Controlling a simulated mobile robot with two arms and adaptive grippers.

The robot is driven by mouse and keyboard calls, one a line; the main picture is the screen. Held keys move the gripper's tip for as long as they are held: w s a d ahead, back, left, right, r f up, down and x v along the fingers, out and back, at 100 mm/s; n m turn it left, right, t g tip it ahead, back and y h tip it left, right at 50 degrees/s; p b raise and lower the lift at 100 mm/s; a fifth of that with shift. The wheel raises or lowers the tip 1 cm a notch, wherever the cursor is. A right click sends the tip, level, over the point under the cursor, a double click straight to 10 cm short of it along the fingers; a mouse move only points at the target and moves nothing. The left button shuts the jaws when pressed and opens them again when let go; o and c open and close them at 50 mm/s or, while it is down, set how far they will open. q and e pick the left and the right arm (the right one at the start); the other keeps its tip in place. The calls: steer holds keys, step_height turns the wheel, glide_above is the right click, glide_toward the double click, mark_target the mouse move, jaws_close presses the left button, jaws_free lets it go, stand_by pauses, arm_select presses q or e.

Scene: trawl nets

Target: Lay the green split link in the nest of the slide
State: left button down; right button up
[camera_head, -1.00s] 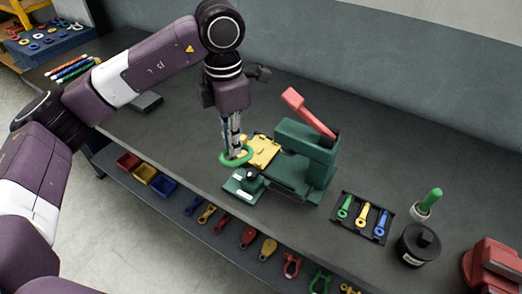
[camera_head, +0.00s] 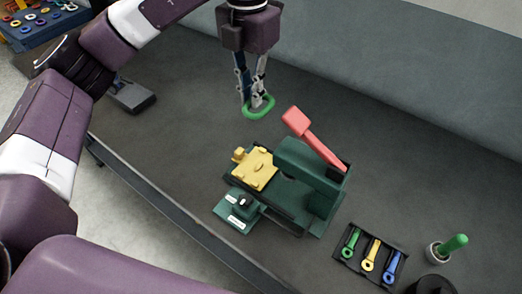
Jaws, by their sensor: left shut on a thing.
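My left gripper (camera_head: 256,98) points down and is shut on the green split link (camera_head: 259,109), a green ring held above the bench. It is behind and a little left of the dark green press-like machine. The yellow slide (camera_head: 254,168) with small raised pegs sits at the machine's left side; the nest's details are too small to tell. The machine's body (camera_head: 309,180) carries a raised red lever (camera_head: 314,136). My right gripper is not in view.
A small green box with a black knob (camera_head: 239,210) stands before the slide. A black tray (camera_head: 346,247) holds green, yellow and blue tools. A green-handled item in a cup (camera_head: 448,246) stands to the right. The bench behind the machine is clear.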

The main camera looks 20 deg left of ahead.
arm_select(q)
step_height(320, 180, down, 10)
steer(key=s+p, duration=0.1)
steer(key=p, duration=0.3)
glide_above(253, 164)
step_height(253, 164, down, 5)
steer(key=shift+f, duration=0.15)
step_height(253, 164, down, 3)
steer(key=shift+f+p, duration=0.2)
steer(key=shift+p, duration=0.1)
steer(key=shift+w+f, duration=0.1)
steer(key=shift+f, duration=0.15)
steer(key=shift+f+b, duration=0.6)
steer(key=shift+b, duration=0.2)
steer(key=c, duration=2)
jaws_free()
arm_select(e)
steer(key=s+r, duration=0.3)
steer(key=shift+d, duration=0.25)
arm_select(q)
steer(key=shift+r, duration=0.1)
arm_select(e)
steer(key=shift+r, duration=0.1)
